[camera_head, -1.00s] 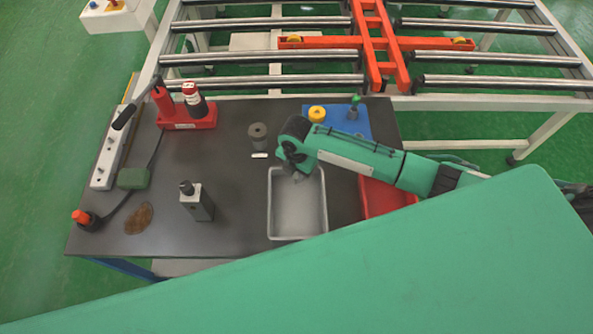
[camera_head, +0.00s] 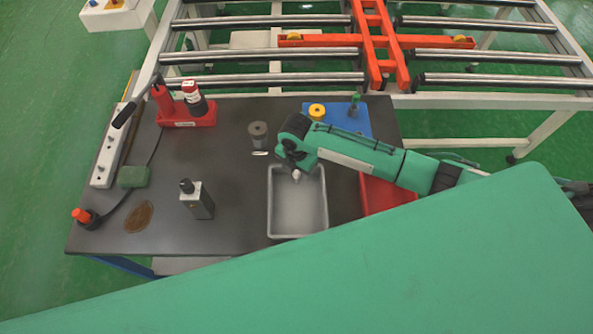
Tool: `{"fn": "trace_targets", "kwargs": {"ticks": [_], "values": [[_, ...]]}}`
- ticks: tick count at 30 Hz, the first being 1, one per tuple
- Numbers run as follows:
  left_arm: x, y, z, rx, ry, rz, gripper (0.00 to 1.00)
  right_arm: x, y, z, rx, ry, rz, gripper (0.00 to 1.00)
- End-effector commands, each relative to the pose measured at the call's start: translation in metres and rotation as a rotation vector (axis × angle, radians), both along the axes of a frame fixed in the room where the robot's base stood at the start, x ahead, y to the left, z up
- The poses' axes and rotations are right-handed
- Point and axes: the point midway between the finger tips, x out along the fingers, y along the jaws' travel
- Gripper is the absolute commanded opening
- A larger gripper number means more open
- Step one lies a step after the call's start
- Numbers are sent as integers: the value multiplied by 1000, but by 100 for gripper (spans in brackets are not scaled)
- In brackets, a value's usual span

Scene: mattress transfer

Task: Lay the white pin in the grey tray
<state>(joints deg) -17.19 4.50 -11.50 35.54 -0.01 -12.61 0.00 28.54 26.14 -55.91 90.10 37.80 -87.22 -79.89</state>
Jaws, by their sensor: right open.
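The grey tray (camera_head: 299,235) lies on the dark table, right of its middle, and its visible floor looks bare. A small, thin white piece (camera_head: 260,153), which looks like the white pin, lies on the table just behind the tray's back left corner, in front of a grey cylinder. My right gripper (camera_head: 295,173) points down over the back part of the tray and is open. A small pale spot shows at its fingertips; I cannot tell whether it is a finger or an object. My left gripper is out of view.
A red bin (camera_head: 385,196) stands right of the tray, partly under my right arm. The grey cylinder (camera_head: 258,134) stands behind the tray, and a black-and-grey bottle-like block (camera_head: 197,201) to its left. A blue board (camera_head: 340,119) and a red holder (camera_head: 187,117) are at the back.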

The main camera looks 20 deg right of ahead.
Motion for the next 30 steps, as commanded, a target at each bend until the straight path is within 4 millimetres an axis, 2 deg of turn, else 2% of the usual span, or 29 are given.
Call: {"fn": "trace_targets", "kwargs": {"ticks": [9,15,21,30], "values": [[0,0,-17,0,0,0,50,2,0,63,2,-5,1,44],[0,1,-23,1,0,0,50,1,0,97,1,-3,0,44],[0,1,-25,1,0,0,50,0,0,111,0,0,-1,44],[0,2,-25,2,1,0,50,0,0,112,0,0,-1,44]]}}
